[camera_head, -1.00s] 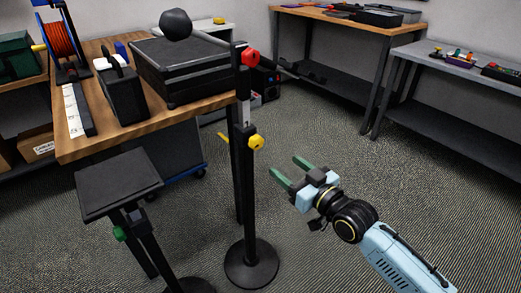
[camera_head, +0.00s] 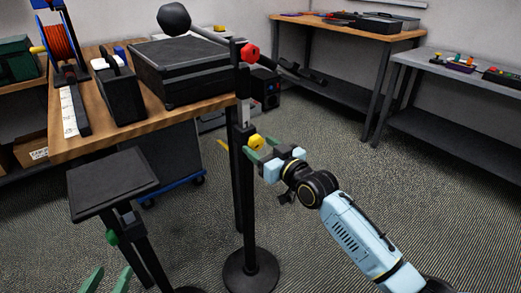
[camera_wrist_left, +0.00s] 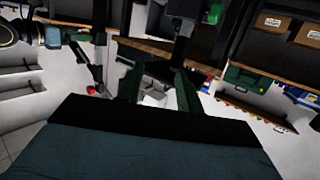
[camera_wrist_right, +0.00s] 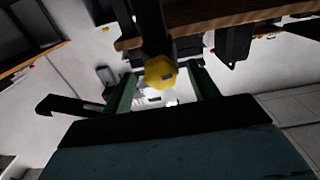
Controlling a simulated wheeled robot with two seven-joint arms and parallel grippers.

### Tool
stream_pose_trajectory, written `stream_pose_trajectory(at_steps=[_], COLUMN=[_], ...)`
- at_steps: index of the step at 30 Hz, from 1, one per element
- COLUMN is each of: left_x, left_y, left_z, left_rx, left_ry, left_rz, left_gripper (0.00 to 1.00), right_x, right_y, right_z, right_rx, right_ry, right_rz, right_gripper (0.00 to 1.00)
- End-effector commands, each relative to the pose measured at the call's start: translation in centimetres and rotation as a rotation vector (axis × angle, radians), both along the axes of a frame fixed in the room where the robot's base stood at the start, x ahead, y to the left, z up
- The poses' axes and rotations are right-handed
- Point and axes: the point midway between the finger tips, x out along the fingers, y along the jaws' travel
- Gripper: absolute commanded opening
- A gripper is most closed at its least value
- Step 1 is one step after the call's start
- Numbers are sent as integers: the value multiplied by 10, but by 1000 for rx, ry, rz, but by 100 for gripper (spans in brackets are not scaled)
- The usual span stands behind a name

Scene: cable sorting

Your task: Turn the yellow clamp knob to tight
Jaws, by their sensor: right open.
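The yellow clamp knob (camera_head: 257,142) sits on the upright black stand (camera_head: 248,200), partway up its post. In the right wrist view the yellow knob (camera_wrist_right: 160,72) shows between the two green fingers, with gaps on both sides. My right gripper (camera_head: 261,152) is open at the knob, reaching in from the right. Whether the knob lies fully between the fingertips is hard to tell. My left gripper (camera_head: 106,281) shows only its green fingertips at the bottom left. They are apart and empty, well away from the knob; they also show in the left wrist view (camera_wrist_left: 158,85).
A red knob (camera_head: 250,53) sits higher on the same stand, by the slanted boom arm (camera_head: 210,35). A small black platform stand (camera_head: 110,183) with a green knob (camera_head: 112,237) is left. The wooden workbench (camera_head: 75,147) holds cases behind. Floor right is open.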

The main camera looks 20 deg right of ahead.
Motion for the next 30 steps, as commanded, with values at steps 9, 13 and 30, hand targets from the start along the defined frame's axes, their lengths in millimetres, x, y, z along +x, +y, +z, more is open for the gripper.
stream_pose_trajectory(at_steps=[9,13,30], left_x=[3,3,3], left_y=[-3,-3,-3], left_z=[13,13,12], left_rx=[-21,-21,-19], left_ry=[-76,-75,-66], left_rz=[-5,-5,-4], left_gripper=[36,36,36], right_x=[7,7,7], right_y=[3,3,3], right_z=[0,0,0], right_rx=[0,0,7], right_ry=[0,0,2], right_rz=[1,1,0], right_gripper=[60,60,15])
